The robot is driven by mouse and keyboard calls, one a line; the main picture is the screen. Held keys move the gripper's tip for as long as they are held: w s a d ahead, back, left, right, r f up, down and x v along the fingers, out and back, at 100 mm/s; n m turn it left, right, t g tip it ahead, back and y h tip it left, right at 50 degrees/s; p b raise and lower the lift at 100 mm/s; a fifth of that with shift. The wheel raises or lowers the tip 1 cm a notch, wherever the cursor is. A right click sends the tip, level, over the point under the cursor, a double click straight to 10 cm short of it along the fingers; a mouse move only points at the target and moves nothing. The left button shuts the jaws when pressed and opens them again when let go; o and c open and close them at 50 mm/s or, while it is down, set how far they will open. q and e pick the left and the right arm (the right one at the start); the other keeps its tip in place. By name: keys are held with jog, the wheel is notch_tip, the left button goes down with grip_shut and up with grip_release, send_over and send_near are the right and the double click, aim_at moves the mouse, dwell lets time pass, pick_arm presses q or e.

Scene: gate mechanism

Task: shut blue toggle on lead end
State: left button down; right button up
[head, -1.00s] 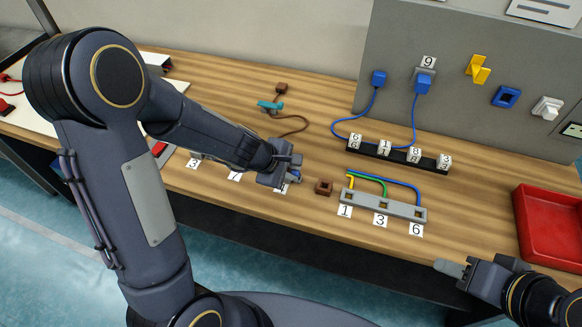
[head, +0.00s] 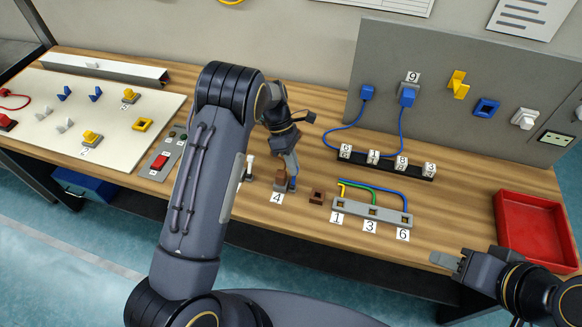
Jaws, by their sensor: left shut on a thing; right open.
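A small blue toggle (head: 292,184) shows beside a brown block (head: 281,179), the apparent lead end, at the label 4 on the table's front half. My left gripper (head: 291,176) points down from above, with its fingertips at the blue toggle. It is shut on it as far as I can tell; the fingers cover much of it, so its angle is unclear. The lead's cable is hidden behind my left arm. My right gripper (head: 446,260) is open and empty at the table's front edge, lower right.
A brown socket block (head: 317,198) and a grey strip (head: 372,212) with yellow, green and blue wires lie just right. A white board (head: 100,115) is left.

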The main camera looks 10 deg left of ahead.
pick_arm(q)
jog(key=shift+w+f+n+g, duration=0.35)
jog(key=shift+w+g, duration=0.35)
jog(key=shift+g, duration=0.5)
jog(key=c, duration=1.4)
grip_release()
jog(key=shift+d, duration=0.1)
jog(key=shift+b, duration=0.3)
jog(key=b+v, duration=0.2)
jog(key=v, duration=0.5)
jog(key=shift+w+a+r, duration=0.2)
jog(key=shift+w+r, duration=0.05)
